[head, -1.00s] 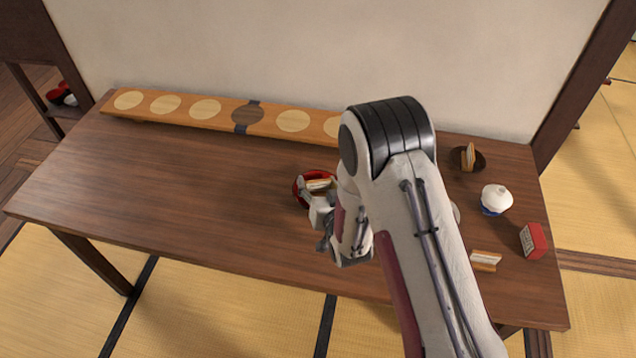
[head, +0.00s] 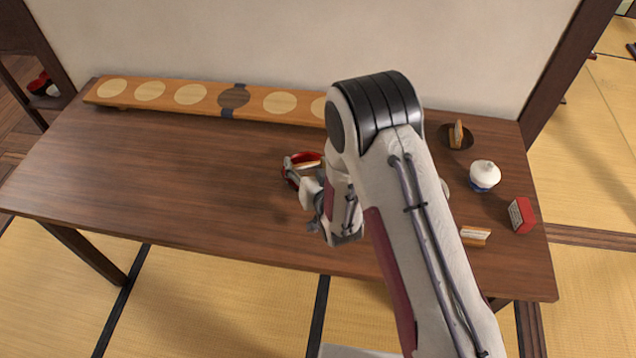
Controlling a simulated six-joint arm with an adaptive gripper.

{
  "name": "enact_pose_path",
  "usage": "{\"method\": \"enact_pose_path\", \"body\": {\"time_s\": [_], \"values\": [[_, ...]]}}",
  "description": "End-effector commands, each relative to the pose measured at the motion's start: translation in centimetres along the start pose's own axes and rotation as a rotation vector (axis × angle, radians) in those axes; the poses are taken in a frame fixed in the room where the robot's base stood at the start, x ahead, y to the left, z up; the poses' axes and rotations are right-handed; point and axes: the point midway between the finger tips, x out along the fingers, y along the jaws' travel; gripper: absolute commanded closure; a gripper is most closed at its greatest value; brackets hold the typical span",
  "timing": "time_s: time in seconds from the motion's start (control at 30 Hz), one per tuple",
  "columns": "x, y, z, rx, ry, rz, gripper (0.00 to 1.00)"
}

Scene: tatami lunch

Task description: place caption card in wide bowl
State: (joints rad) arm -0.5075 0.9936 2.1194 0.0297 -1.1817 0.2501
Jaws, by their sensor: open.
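A red bowl (head: 301,156) is on the table near the middle and is partly hidden by my gripper. A pale, tan-edged piece (head: 309,165), perhaps a card, shows at the bowl; whether it rests inside is unclear. My gripper (head: 293,172) is open at the bowl's near left side, and its fingers overlap the rim in the picture. Contact cannot be told. A similar pale piece with a tan edge (head: 475,236) lies at the right front. Another tan upright piece (head: 458,134) stands in a dark round dish (head: 444,137) at the back right.
A long wooden board (head: 207,94) with round spots runs along the back wall. A white-topped blue cup (head: 485,175) and a red box (head: 522,215) stand at the right. My arm hides part of the table (head: 170,180); its left half is clear.

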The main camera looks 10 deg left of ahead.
Motion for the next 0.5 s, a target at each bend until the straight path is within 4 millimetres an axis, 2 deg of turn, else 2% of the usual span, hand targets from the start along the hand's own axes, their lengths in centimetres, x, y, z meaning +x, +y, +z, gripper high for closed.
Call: {"method": "enact_pose_path", "body": {"time_s": [0.5], "values": [[-5.2,-0.1,-0.1,0.0,0.0,0.0,0.41]]}}
